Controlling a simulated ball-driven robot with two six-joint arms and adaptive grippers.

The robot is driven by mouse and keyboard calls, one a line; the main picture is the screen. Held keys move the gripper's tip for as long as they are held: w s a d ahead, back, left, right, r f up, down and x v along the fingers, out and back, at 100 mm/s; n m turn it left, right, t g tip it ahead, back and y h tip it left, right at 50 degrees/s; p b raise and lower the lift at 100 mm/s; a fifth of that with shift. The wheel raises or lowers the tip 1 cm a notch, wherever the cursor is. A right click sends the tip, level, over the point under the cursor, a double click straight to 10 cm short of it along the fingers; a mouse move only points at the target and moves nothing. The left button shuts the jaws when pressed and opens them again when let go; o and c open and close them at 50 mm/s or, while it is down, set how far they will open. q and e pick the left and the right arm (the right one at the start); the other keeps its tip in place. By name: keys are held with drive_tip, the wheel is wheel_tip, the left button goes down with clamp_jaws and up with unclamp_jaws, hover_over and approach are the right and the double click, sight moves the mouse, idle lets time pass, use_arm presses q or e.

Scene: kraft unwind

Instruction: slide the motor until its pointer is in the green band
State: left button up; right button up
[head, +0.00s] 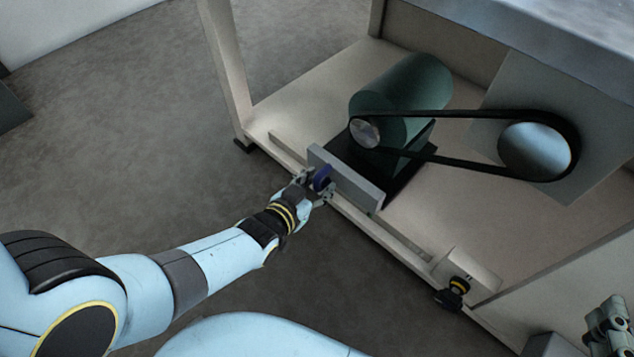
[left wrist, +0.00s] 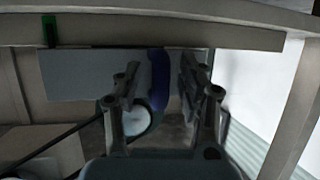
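The green motor (head: 405,90) sits on a black base inside the frame. A grey plate (head: 345,183) with an upright blue handle (head: 322,178) stands at its front. My left gripper (head: 318,190) is at the handle. In the left wrist view the blue handle (left wrist: 158,80) is between the two fingers (left wrist: 160,88), with a gap showing on each side. A green band (left wrist: 49,31) marks the rail, near the end of the grey plate (left wrist: 90,75). I cannot make out the pointer. Part of what looks like my right gripper (head: 608,325) shows at the lower right.
A black belt (head: 460,114) links the motor pulley (head: 365,132) to a larger pulley (head: 535,150). A black knob with a yellow ring (head: 458,287) is on a pale block (head: 468,268) to the right along the front rail. The floor left of the frame is clear.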

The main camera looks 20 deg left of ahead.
use_arm(q)
drive_tip(key=v, duration=1.2)
idle(0.3)
